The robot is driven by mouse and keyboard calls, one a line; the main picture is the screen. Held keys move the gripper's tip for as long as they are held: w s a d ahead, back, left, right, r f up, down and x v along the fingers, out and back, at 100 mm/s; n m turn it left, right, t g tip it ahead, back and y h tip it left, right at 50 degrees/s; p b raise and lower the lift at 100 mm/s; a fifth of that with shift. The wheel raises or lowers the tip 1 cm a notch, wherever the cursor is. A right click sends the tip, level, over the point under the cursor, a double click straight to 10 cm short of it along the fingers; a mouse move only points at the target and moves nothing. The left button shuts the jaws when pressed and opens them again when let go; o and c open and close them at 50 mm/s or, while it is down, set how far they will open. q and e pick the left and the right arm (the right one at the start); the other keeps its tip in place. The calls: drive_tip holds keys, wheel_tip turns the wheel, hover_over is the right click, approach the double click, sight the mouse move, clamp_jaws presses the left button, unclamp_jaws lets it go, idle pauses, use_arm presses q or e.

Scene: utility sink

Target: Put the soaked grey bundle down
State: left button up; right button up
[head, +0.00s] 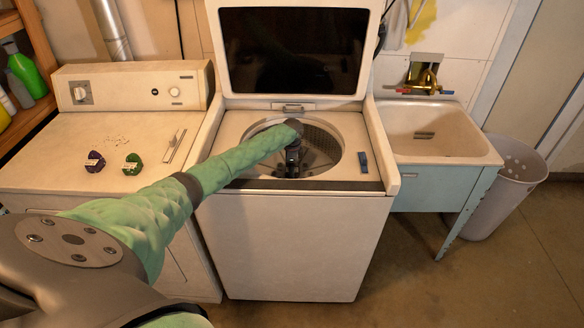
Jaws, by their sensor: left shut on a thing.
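My left arm reaches across to the open top-loading washer (290,245). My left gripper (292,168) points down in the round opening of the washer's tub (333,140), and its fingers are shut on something. The soaked grey bundle cannot be made out clearly. Dark grey shapes under and beside the fingers blend with the tub's inside, so I cannot tell whether the thing held touches the tub's bottom. My right gripper is out of view.
The washer's raised lid (293,50) stands behind the opening. A dryer (60,140) with two small dark bundles stands left. A utility sink (440,135) and a grey bin (512,185) are right.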

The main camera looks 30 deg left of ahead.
use_arm(q)
drive_tip(key=o, duration=1.4)
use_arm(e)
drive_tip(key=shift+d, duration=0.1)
use_arm(q)
drive_tip(key=shift+r, duration=0.45)
drive_tip(key=shift+r+b, duration=1.6)
drive_tip(key=shift+r, duration=4.05)
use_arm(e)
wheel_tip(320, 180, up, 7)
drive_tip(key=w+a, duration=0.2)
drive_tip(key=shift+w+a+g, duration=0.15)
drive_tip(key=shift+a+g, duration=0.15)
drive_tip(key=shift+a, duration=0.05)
